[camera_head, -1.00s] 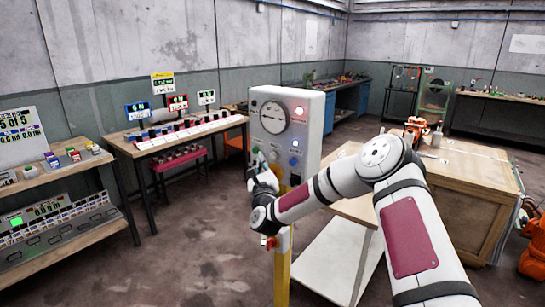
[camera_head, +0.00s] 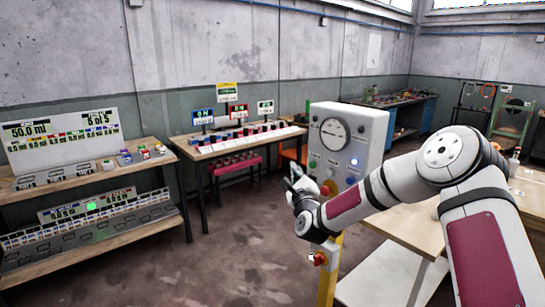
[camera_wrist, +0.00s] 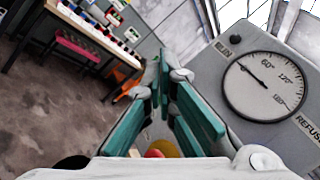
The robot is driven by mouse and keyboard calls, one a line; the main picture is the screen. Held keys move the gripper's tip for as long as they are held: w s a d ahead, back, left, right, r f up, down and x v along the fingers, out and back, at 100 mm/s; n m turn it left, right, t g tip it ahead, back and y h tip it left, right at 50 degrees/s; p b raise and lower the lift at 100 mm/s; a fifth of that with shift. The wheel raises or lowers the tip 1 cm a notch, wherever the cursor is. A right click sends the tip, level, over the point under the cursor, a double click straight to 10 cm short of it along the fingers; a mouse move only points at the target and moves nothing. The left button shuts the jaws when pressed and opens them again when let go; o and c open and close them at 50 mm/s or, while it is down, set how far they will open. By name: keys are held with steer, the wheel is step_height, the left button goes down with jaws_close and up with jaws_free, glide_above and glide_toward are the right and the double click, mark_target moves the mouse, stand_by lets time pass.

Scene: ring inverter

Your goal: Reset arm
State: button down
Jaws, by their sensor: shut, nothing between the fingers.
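My arm reaches in from the right in the head view, bent at the elbow. My gripper (camera_head: 294,180) is in front of the left side of a grey control panel (camera_head: 350,112) on a yellow post (camera_head: 329,270). In the wrist view, my gripper (camera_wrist: 164,72) has teal finger pads and is shut with nothing held. The panel's round dial (camera_wrist: 266,82) is to the right of the fingers there. A red and yellow part (camera_wrist: 160,149) shows low between the finger bases. I cannot tell whether the gripper touches the panel.
A wooden shelf (camera_head: 75,183) with displays stands at left. A table (camera_head: 185,140) with a red bench (camera_head: 237,162) stands behind. A wooden workbench (camera_head: 415,228) is under and beside my arm at right. Open concrete floor (camera_head: 235,250) lies left of the post.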

steer(key=s+a+r+n+g+y, duration=0.1)
steer(key=s+a+r+n+g, duration=0.2)
steer(key=s+n, duration=0.4)
steer(key=s+a+r+n+g+y, duration=0.1)
steer(key=s+r+n+g+y, duration=0.1)
steer(key=s+r+n+g, duration=0.5)
steer(key=s+d+n+g+h, duration=0.1)
steer(key=s+d+n, duration=0.2)
steer(key=s, duration=1)
steer(key=s+d+f+n+g+h, duration=0.1)
steer(key=s+d+n, duration=0.3)
steer(key=s, duration=0.9)
steer(key=s+d+f+n+g+h, duration=0.1)
steer(key=s+d+n+g+h, duration=0.1)
steer(key=s, duration=1.1)
steer(key=d+n+g, duration=0.1)
steer(key=d+n, duration=0.1)
steer(key=shift+s+n, duration=0.15)
steer(key=shift+n, duration=0.15)
